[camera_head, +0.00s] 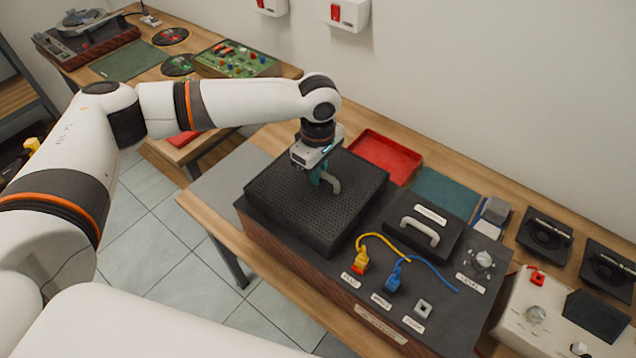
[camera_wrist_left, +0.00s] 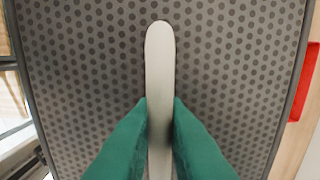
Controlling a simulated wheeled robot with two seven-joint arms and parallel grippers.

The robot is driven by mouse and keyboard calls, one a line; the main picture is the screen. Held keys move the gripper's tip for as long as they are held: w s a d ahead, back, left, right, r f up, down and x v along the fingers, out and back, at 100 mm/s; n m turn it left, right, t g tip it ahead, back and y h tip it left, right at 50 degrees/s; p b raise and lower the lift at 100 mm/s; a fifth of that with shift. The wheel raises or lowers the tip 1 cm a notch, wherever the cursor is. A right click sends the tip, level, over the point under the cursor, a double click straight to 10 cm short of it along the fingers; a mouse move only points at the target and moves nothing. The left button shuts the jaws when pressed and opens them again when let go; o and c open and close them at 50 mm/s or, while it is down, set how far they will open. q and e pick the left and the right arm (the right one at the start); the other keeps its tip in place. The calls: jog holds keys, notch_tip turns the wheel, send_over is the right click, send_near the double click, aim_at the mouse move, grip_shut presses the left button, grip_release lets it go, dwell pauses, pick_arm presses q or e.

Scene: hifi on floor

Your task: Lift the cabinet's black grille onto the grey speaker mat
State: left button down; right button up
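The black grille (camera_head: 285,203), a dark perforated square panel, is at the left end of the cabinet (camera_head: 300,270). It seems to rest on the cabinet top; I cannot tell if there is a gap beneath. My left gripper (camera_head: 322,180) is over it. In the left wrist view the green fingertips (camera_wrist_left: 160,105) press on both sides of the grille's pale handle (camera_wrist_left: 160,50), and the perforated grille (camera_wrist_left: 90,70) fills the background. The grey speaker mat (camera_head: 228,182) lies flat on the table left of the cabinet, with its visible part bare. My right gripper is not in view.
A red tray (camera_head: 388,155) and a teal mat (camera_head: 445,192) lie behind the cabinet. A black lid with a handle (camera_head: 420,232), yellow and blue cables (camera_head: 393,283) and a knob (camera_head: 482,262) are on the cabinet right of the grille. Speaker units (camera_head: 545,235) stand at the right.

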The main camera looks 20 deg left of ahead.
pick_arm(q)
jog(key=shift+r, duration=0.1)
notch_tip(320, 180, up, 10)
jog(key=shift+r+b, duration=0.1)
jog(key=shift+b, duration=0.45)
jog(key=shift+r+p, duration=0.35)
jog(key=shift+p, duration=0.55)
jog(key=shift+f, duration=0.1)
